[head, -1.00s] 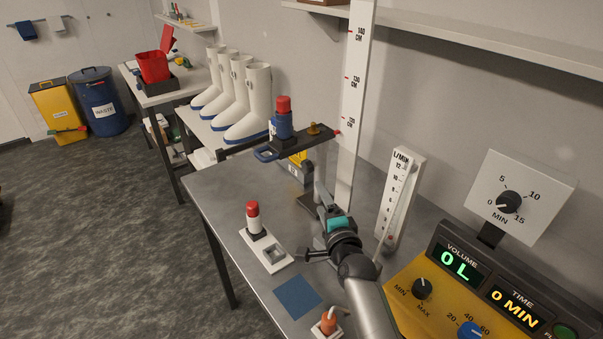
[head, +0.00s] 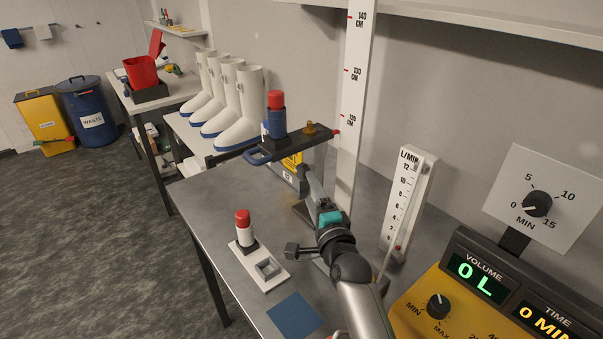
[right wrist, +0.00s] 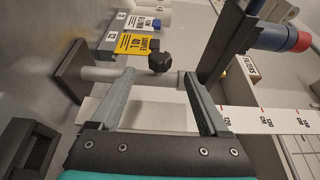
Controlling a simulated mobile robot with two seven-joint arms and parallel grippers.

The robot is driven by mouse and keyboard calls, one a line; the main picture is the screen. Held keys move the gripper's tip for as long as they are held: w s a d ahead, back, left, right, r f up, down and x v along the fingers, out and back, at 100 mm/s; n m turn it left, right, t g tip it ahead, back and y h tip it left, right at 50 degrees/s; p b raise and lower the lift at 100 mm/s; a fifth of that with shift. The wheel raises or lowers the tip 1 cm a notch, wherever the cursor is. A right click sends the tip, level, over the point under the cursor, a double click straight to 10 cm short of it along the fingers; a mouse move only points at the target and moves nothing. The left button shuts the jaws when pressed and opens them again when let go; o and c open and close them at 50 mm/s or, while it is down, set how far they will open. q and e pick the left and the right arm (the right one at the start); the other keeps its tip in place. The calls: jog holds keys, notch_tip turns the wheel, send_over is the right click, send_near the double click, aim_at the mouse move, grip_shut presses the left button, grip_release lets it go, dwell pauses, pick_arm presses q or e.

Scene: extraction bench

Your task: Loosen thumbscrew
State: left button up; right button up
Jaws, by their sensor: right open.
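A dark round knob (right wrist: 160,62), which looks like the thumbscrew, sits at the grey post (right wrist: 100,75) of the stand in the right wrist view. In the head view the stand's dark arm (head: 262,157) carries a blue bottle with a red cap (head: 275,115) and a small brass knob (head: 310,129). My right gripper (right wrist: 158,80) is open, its two fingers spread to either side of the dark knob, with nothing held. I cannot tell whether either finger touches it. In the head view the right gripper (head: 309,185) is just below the stand's arm and hides part of the post.
A tall white centimetre scale (head: 352,100) stands just behind the stand, with a flow meter (head: 408,200) to its right. A white holder (head: 275,276) with a red-capped vial (head: 243,228) and a blue mat (head: 293,314) lie in front. A yellow pump (head: 425,290) is at right.

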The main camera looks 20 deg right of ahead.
aim_at(304, 177)
jog(key=shift+w+d+b, duration=0.2)
jog(key=shift+w+b, duration=0.55)
jog(key=shift+w, duration=3.65)
grip_shut()
